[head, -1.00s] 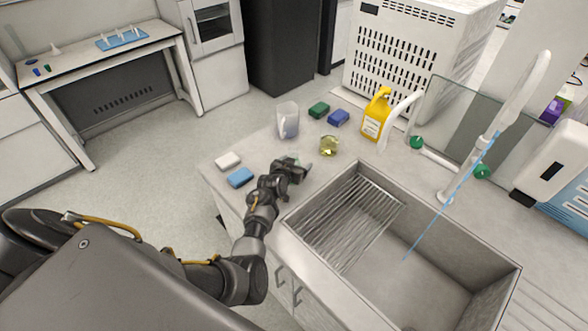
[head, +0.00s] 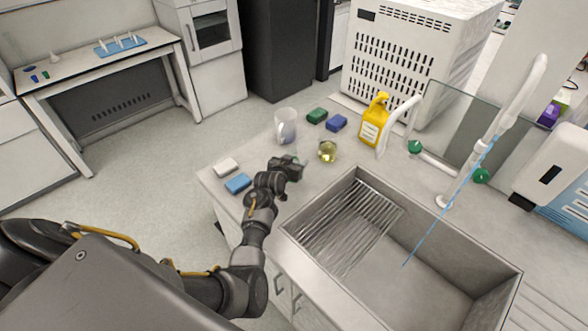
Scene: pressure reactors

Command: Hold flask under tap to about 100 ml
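A small rounded glass vessel with yellowish contents (head: 327,152) stands on the counter behind the sink's left corner; it may be the flask, but its details are too small to read. My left gripper (head: 296,166) is low over the counter, just left of it and apart from it. A faint clear, greenish shape shows at its fingertips; I cannot tell what it is or whether the fingers are open or shut. The white tap (head: 518,95) stands behind the sink (head: 440,280), and a thin blue stream (head: 440,222) runs slantwise down into it. My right gripper is out of view.
A clear jug (head: 286,127), green sponge (head: 316,116), blue sponge (head: 337,123) and yellow bottle (head: 374,121) stand behind the gripper. White (head: 226,167) and light-blue (head: 238,183) blocks lie to its left. A glass panel (head: 455,125) stands behind the sink.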

